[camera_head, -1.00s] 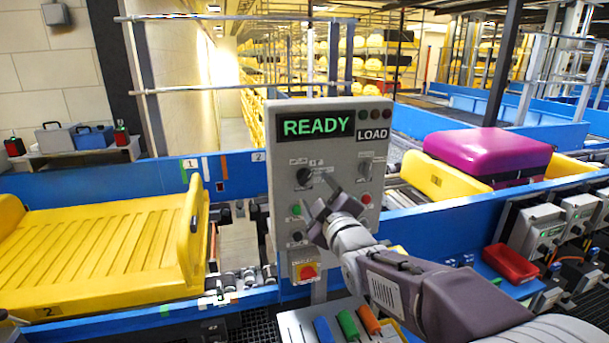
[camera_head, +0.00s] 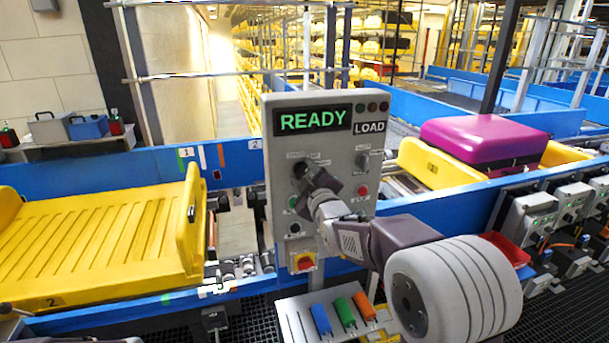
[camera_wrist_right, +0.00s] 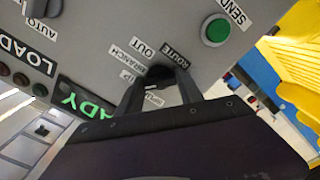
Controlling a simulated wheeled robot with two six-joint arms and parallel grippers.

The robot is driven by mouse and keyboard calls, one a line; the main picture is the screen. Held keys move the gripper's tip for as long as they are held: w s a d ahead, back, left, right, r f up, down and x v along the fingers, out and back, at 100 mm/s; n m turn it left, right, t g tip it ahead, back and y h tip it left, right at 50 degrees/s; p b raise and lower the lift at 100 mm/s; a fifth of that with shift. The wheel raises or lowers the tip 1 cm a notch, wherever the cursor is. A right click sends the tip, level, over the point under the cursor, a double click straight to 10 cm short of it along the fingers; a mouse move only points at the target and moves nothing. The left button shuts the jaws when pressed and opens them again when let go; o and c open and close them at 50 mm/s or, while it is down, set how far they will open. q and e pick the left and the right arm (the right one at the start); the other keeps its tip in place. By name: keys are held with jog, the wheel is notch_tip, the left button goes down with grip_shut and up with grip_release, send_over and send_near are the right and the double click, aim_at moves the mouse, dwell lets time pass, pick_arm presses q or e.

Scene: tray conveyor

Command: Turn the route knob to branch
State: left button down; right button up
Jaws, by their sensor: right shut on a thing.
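The grey control panel (camera_head: 340,210) stands upright in the middle of the head view, with a green READY display (camera_head: 312,120). The dark route knob (camera_head: 299,169) is on its upper left part. My right gripper (camera_head: 308,174) is at this knob, partly covering it. In the right wrist view the two fingers (camera_wrist_right: 160,88) are shut on the knob (camera_wrist_right: 158,74), one on each side. Labels reading ROUTE, OUT and BRANCH show around it. The fingers hide part of the knob, and I cannot tell its exact pointing.
A green SEND button (camera_wrist_right: 215,30) is close to the knob. A second knob (camera_head: 362,160) and a red stop button (camera_head: 362,191) are on the panel. A yellow tray (camera_head: 100,240) lies left; a purple suitcase (camera_head: 480,138) sits on another yellow tray (camera_head: 430,166) right.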

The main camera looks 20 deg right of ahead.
jog(key=shift+f+m+b, duration=0.25)
jog(key=shift+m+b, duration=1.1)
jog(key=shift+m, duration=0.05)
jog(key=m+b, duration=0.2)
jog(key=shift+m, duration=0.4)
jog(key=shift+r+m+b, duration=0.1)
jog(key=shift+m+b, duration=0.4)
jog(key=shift+m, duration=0.6)
jog(key=o, duration=1.4)
jog(key=shift+s+r, duration=0.1)
